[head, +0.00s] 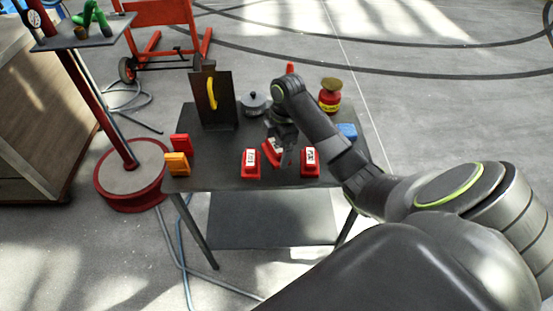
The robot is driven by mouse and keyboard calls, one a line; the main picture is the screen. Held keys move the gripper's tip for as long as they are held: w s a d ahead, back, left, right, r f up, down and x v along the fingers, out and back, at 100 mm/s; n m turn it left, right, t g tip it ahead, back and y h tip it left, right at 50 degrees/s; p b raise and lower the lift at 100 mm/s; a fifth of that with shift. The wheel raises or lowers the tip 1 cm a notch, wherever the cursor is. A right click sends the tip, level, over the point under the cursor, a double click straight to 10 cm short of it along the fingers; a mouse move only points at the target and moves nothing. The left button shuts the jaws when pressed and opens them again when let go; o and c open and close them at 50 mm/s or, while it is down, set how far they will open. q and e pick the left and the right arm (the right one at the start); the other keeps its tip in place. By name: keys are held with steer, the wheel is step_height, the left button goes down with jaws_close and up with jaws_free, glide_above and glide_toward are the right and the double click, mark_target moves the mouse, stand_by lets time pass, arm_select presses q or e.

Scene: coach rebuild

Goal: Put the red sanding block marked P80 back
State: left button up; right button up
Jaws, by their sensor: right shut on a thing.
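My right gripper (283,150) is shut on a small red block (271,153), held tilted at the table's front part. A pale patch shows on it, but its marking cannot be read. One red block with a white label (251,163) stands to the left of the gripper. Another red block with a white label (310,162) stands to the right. Both labels are too small to read surely. Whether the held block touches the table cannot be told. My left gripper is not in view.
The dark table (222,180) also bears an orange block (177,163), a red block (181,143), an upright dark panel with a yellow handle (212,94), a grey lidded pot (254,103), a red jar (329,101) and a blue block (347,131). A red-based stand (132,185) is at left.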

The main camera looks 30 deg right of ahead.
steer(key=shift+f, duration=2.35)
steer(key=o, duration=0.7)
